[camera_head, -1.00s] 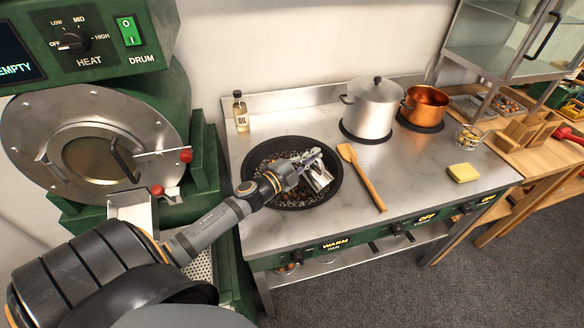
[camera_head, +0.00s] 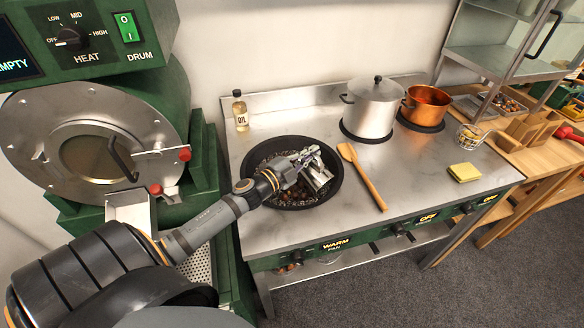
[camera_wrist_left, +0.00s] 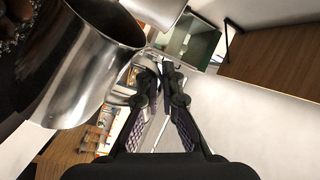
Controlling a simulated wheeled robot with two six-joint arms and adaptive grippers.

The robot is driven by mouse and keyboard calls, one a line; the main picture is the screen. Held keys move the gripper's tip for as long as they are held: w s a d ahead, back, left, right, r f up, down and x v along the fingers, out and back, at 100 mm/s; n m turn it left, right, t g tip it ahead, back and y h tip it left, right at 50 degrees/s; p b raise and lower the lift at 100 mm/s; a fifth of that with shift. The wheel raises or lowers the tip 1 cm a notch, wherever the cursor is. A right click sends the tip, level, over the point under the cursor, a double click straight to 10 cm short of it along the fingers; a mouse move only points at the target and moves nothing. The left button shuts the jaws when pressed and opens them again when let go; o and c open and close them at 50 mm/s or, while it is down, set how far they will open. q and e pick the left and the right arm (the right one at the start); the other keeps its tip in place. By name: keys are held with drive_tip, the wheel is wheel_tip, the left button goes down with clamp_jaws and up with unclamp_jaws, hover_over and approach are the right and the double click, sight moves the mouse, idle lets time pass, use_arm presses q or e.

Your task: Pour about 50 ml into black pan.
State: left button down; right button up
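The black pan (camera_head: 334,191) sits on the left of the steel cooktop, holding pale grit and several brown pieces. My left gripper (camera_head: 312,158) is over the pan. In the left wrist view its fingers (camera_wrist_left: 160,72) are closed at the handle of a shiny metal cup (camera_wrist_left: 88,65). The cup also shows in the head view (camera_head: 319,178), tilted over the pan. I cannot see inside the cup or whether anything runs out of it. An oil bottle (camera_head: 240,112) stands upright behind the pan. My right gripper is not in view.
A lidded steel pot (camera_head: 371,108) and a copper pot (camera_head: 424,105) stand at the back right. A wooden spoon (camera_head: 363,177) lies right of the pan, and a yellow sponge (camera_head: 464,172) lies farther right. The green roaster (camera_head: 95,145) stands at the left.

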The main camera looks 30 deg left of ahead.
sight(321, 166)
use_arm(q)
drive_tip(key=shift+a+r+b, duration=0.1)
drive_tip(key=shift+a+b, duration=0.15)
drive_tip(key=shift+b, duration=0.2)
drive_tip(key=shift+r, duration=0.1)
drive_tip(key=d+r+p, duration=0.1)
drive_tip(key=p, duration=0.3)
drive_tip(key=shift+s+d+m, duration=0.1)
drive_tip(key=shift+d+m, duration=0.15)
drive_tip(key=shift+m, duration=0.15)
drive_tip(key=shift+d+f+m, duration=0.3)
drive_tip(key=shift+f+m, duration=0.1)
drive_tip(key=shift+s, duration=0.1)
drive_tip(key=shift+s+d+r+m+g+p, duration=0.1)
drive_tip(key=shift+d+r+m+g+p, duration=0.2)
drive_tip(key=shift+d+m+p, duration=0.5)
drive_tip(key=shift+m+p, duration=0.5)
drive_tip(key=shift+p, duration=0.05)
drive_tip(key=shift+s+d+f+m, duration=0.1)
drive_tip(key=shift+s+d+m, duration=0.05)
drive_tip(key=shift+d+m, duration=0.45)
drive_tip(key=shift+a+f, duration=0.1)
